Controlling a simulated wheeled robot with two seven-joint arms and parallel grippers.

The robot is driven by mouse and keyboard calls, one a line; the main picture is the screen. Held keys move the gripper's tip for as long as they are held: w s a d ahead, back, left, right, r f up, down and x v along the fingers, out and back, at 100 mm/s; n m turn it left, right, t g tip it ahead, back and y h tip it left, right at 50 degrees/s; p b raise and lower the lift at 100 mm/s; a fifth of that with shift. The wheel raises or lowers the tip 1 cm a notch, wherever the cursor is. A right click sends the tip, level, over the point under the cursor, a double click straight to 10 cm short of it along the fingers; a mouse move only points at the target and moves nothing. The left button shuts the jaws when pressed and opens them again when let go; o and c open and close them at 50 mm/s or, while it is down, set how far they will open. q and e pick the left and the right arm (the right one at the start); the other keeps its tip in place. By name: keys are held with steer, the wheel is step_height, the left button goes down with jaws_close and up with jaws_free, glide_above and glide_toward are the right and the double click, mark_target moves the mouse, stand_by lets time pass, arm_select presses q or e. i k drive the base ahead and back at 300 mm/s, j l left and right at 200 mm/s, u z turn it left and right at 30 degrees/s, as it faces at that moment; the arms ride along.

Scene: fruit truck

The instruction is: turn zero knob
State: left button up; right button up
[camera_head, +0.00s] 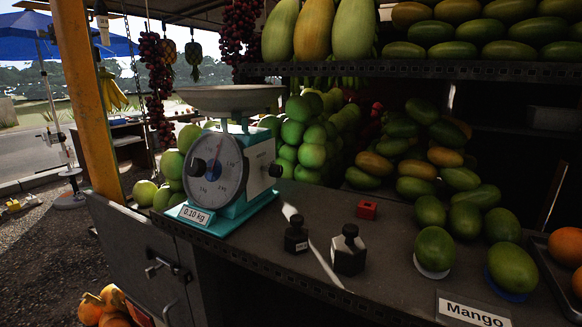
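A teal kitchen-style scale (250,205) stands on the dark counter at the left of centre, with a wide shallow pan (230,98) on top. Its round grey dial (222,185) faces left and front and has a reddish needle. A black knob (197,167) sticks out in front of the dial. A second black knob (275,170) is on the scale's right side, beside a white plate. Which one is the zero knob I cannot tell. A label (195,215) on the base reads 0.10 kg. Neither of my grippers shows in the head view.
Two black weights (296,235) (348,252) and a small red block (367,210) stand on the counter right of the scale. Green fruit piles lie behind the scale; mangoes (435,249) lie at right. A yellow post (84,100) rises at left.

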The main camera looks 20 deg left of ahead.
mark_target(195, 167)
steer(key=i+j+u, duration=0.1)
steer(key=u, duration=1.25)
